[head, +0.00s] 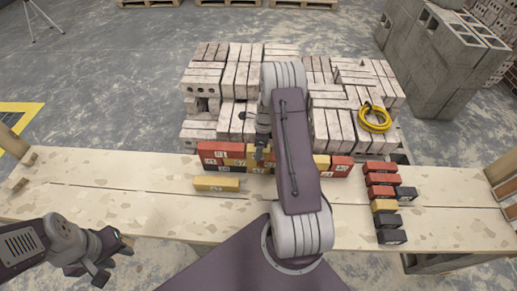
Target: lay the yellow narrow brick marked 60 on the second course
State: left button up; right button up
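A low wall of red and yellow bricks (208,150) stands along the far edge of the plank table. A single yellow brick (216,184) lies in front of its left end; its mark is too small to read. Another yellow brick (386,205) lies in the column of bricks on the right. I cannot tell which yellow brick is marked 60. My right gripper (262,152) points down at the wall, partly hidden by my arm; I cannot tell whether it holds a brick. My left gripper (112,262) is open and empty at the table's near left edge.
Red bricks (381,179) and dark bricks (391,236) lie in the right column. Behind the table stand pale brick stacks (232,75) with a yellow hose coil (374,118) on top, and grey blocks (440,60). The left tabletop (110,190) is clear.

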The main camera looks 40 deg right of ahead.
notch_tip(320, 180, up, 12)
jog(key=d+f, duration=0.1)
jog(key=s+a+r+n, duration=0.2)
jog(key=s+a+n, duration=0.5)
jog(key=a+n, duration=0.3)
jog(key=s+a+r+n, duration=0.2)
jog(key=s+a+n, duration=0.6)
jog(key=n, duration=0.7)
jog(key=shift+a+r+n+h, duration=0.15)
jog(key=shift+a+n+h, duration=0.25)
jog(key=shift+a, duration=0.5)
jog(key=shift+a, duration=0.15)
jog(key=shift+s, duration=0.1)
